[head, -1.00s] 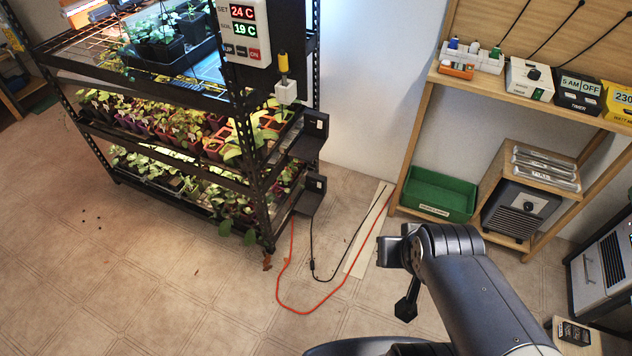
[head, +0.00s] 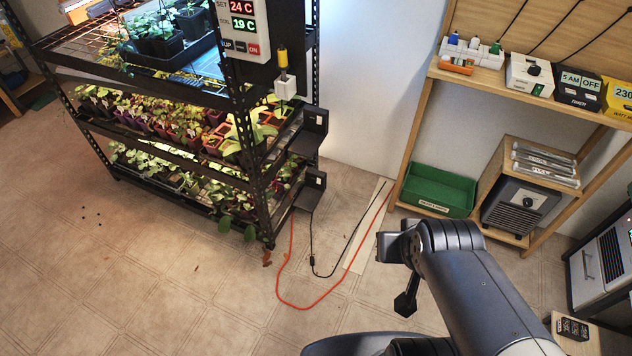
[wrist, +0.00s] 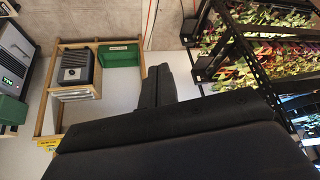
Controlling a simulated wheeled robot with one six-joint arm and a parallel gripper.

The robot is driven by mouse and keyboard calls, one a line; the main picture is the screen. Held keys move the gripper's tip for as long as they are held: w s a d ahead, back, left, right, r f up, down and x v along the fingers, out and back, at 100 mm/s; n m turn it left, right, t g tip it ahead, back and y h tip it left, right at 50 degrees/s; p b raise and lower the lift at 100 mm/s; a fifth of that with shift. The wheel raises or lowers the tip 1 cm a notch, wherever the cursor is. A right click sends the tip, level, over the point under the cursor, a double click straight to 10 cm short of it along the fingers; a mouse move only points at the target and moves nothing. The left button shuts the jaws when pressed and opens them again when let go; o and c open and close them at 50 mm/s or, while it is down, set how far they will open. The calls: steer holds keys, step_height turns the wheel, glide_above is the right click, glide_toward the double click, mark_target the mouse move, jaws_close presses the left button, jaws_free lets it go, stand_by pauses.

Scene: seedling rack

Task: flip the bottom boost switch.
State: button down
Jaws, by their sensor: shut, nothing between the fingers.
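The bottom boost switch appears to be on the lower black box (head: 316,180), low on the right end of the plant rack; a small pale patch shows on its face. A similar black box (head: 315,119) sits above it, one tier up. My gripper (head: 404,306) hangs over the floor to the right of and nearer than the rack, apart from both boxes. In the wrist view my gripper (wrist: 158,72) shows as two dark fingers closed together with nothing between them.
The rack (head: 268,200) holds several seedling trays. A red cable (head: 305,308) and a black cable loop on the floor beside it. A wooden shelf (head: 410,150) with a green bin (head: 436,192) stands at the right.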

steer(key=w+a+f+m+g+y+b, duration=0.15)
steer(key=w+f+m+y+b, duration=0.3)
steer(key=f+m+b, duration=0.7)
steer(key=w+a+f+m+g+y+b, duration=0.1)
steer(key=w+a+f+m+y+b, duration=0.35)
steer(key=f, duration=1.15)
steer(key=w+a+f+m+g+y+b, duration=0.1)
steer(key=w+f+m+y+b, duration=0.2)
steer(key=w+f+m+b, duration=0.7)
steer(key=d+f+m+t+h+b, duration=0.1)
steer(key=d+f+m+t+b, duration=0.2)
steer(key=f, duration=1.1)
steer(key=w+d+f+m+t+h+b, duration=0.1)
steer(key=d+f+m+t+b, duration=0.3)
steer(key=f+m+b, duration=0.6)
steer(key=w+d+f+m+t+h+b, duration=0.1)
steer(key=d+f+m+t+b, duration=0.2)
steer(key=f, duration=1.6)
steer(key=m+t+b, duration=0.2)
steer(key=m+b, duration=0.2)
steer(key=m, duration=0.2)
steer(key=shift+d, duration=0.4)
steer(key=shift+w+f, duration=0.1)
steer(key=shift+w, duration=0.1)
